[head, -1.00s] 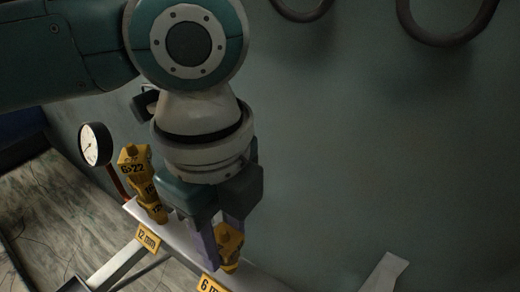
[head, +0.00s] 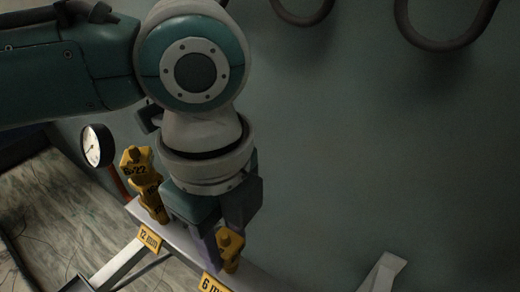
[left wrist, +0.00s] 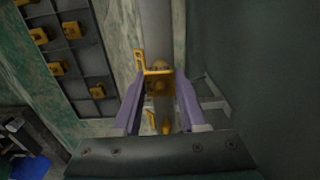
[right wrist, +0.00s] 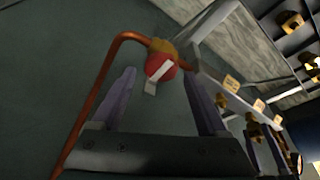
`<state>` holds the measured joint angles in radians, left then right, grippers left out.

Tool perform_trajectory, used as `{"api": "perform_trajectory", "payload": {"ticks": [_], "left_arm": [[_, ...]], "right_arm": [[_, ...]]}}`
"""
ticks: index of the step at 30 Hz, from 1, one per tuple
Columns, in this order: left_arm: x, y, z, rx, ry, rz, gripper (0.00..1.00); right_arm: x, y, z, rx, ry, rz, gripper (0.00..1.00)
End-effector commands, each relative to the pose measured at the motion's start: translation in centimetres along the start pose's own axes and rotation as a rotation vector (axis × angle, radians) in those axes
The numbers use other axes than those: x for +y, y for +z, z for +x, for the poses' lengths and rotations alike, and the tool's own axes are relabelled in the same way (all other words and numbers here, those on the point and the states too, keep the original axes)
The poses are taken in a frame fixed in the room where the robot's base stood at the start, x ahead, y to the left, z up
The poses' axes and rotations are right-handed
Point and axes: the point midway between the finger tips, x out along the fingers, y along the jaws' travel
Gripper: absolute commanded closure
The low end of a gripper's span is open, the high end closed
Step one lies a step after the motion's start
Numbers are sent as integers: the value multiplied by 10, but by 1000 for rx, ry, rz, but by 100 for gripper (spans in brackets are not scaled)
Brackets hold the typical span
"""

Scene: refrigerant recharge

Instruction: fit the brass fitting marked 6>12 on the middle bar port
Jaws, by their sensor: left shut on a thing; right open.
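My left gripper (head: 220,256) points down over the pale bar (head: 183,238), by the 6 mm label (head: 212,284). It is shut on a yellow-brass fitting (head: 230,246), whose marking I cannot read. The fitting also shows between the jaws in the left wrist view (left wrist: 160,68). I cannot tell whether it is seated on the port, which is hidden. A stack of brass fittings, the top one marked 6>22 (head: 136,168), stands at the 12 mm label (head: 149,237). My right gripper (right wrist: 163,85) is open and empty, apart from the bar.
A red knob (right wrist: 161,66) on a copper pipe (right wrist: 98,90) shows beyond my right fingers. A round gauge (head: 96,146) stands left of the stack. A compartmented tray (left wrist: 70,92) with several brass pieces lies beside the bar. Dark hoses (head: 440,30) hang on the wall.

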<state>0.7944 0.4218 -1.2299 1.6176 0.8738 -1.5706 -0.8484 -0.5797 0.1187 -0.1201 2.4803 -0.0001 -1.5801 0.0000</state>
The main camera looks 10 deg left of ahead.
Motion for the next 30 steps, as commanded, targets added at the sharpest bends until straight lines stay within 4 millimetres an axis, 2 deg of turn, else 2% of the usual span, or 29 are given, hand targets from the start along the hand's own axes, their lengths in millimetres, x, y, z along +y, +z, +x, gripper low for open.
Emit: {"api": "perform_trajectory", "payload": {"ticks": [19, 20, 27, 29, 30], "left_arm": [[0, 0, 8, 1, 0, 0, 100], [0, 0, 8, 1, 0, 0, 57], [0, 0, 7, 0, -1, 0, 30], [0, 0, 7, 0, -1, 0, 23], [0, 0, 7, 0, -1, 0, 23]], "right_arm": [[0, 0, 1, 0, -1, 1, 23], [0, 0, 1, 0, -1, 1, 23], [0, 0, 1, 0, -1, 1, 23], [0, 0, 1, -1, 0, 1, 23], [0, 0, 1, -1, 0, 0, 23]]}}
